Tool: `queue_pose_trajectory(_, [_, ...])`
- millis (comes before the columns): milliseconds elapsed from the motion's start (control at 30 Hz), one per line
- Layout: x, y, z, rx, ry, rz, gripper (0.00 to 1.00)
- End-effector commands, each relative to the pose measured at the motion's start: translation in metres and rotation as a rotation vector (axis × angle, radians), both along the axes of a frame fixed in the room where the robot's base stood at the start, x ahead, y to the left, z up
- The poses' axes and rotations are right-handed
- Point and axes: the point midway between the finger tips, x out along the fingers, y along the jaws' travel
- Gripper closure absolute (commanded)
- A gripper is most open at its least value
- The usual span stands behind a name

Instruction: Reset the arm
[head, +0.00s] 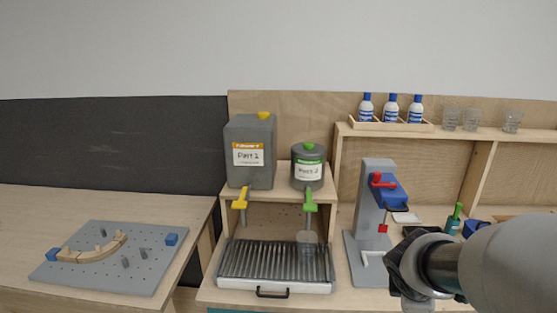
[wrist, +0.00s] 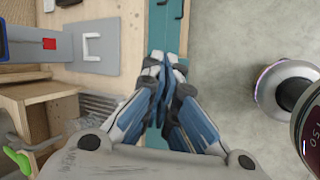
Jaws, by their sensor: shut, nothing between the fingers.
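My gripper shows in the wrist view (wrist: 162,65), with its blue and white fingers closed together and nothing between them. It points down over the front edge of the wooden counter (wrist: 122,55), beside the grey floor. In the head view my arm comes in from the lower right, in front of the counter's right part. The fingertips cannot be made out in that view.
A grey press (head: 365,215) with a blue and red head stands left of my arm. A ribbed drip tray (head: 275,287) sits below two grey containers, Part 1 (head: 250,172) and Part 2 (head: 307,178). A pegboard with a curved wooden piece (head: 95,250) lies left. Bottles (head: 391,108) and glasses (head: 470,120) stand on a shelf.

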Motion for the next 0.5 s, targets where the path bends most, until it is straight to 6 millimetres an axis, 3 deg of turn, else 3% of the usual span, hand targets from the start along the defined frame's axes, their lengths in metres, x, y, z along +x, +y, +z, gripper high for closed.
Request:
queue_pose_trajectory(33, [-0.017, 0.011, 0.016, 0.056, -0.060, -0.108, 1.00])
queue_pose_trajectory(200, [-0.081, 0.055, 0.044, 0.312, -0.209, -0.495, 1.00])
queue_pose_trajectory(400, [-0.148, 0.112, 0.051, 0.624, -0.279, -0.856, 1.00])
queue_pose_trajectory(500, [-0.170, 0.132, 0.051, 0.733, -0.276, -0.969, 1.00])
